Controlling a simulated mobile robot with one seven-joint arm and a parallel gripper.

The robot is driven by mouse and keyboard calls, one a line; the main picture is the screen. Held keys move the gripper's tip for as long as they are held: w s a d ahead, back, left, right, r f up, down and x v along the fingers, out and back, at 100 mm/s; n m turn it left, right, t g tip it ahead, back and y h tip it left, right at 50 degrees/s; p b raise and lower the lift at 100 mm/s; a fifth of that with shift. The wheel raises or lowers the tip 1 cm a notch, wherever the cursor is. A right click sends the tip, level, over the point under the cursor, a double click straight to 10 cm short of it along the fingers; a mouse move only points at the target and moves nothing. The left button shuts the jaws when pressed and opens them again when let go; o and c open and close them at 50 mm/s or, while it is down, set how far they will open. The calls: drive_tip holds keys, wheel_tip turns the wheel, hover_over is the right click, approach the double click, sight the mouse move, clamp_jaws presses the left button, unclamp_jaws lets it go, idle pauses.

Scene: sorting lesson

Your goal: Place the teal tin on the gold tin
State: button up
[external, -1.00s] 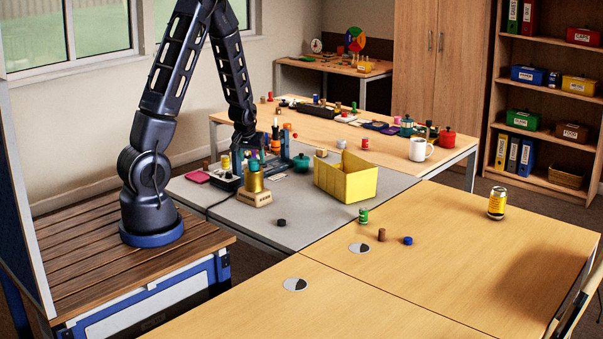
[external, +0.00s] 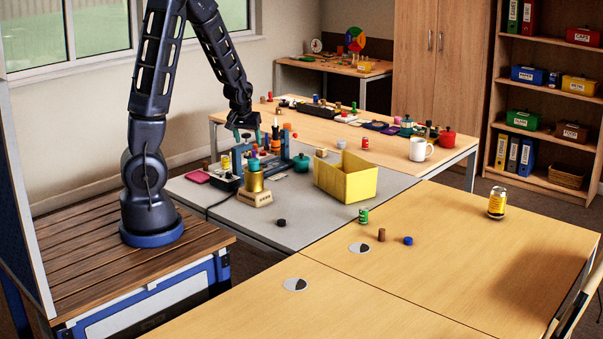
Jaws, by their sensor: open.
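The gold tin (external: 254,183) stands upright on a small wooden block (external: 254,198) on the grey table. A small teal thing, which looks like the teal tin (external: 254,165), sits on top of the gold tin. It looks upright; its exact seating is too small to tell. My gripper (external: 247,137) is open and empty, above the teal tin and clear of it.
A blue and orange fixture (external: 283,142) stands close behind the tins. A teal lidded pot (external: 301,163) and a yellow bin (external: 346,178) are to the right. A black puck (external: 281,222) lies in front. The grey table's front is mostly clear.

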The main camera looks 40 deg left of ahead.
drive_tip(key=s+d+r+m+h, duration=0.1)
drive_tip(key=s+d+r, duration=0.3)
drive_tip(key=s+r, duration=0.7)
drive_tip(key=s+d+r+m+h, duration=0.1)
drive_tip(key=s+d+r+m, duration=0.3)
drive_tip(key=s+r, duration=0.7)
drive_tip(key=s+d, duration=0.1)
drive_tip(key=s, duration=0.2)
drive_tip(key=shift+s+r+t, duration=0.2)
drive_tip(key=shift+s+t, duration=0.1)
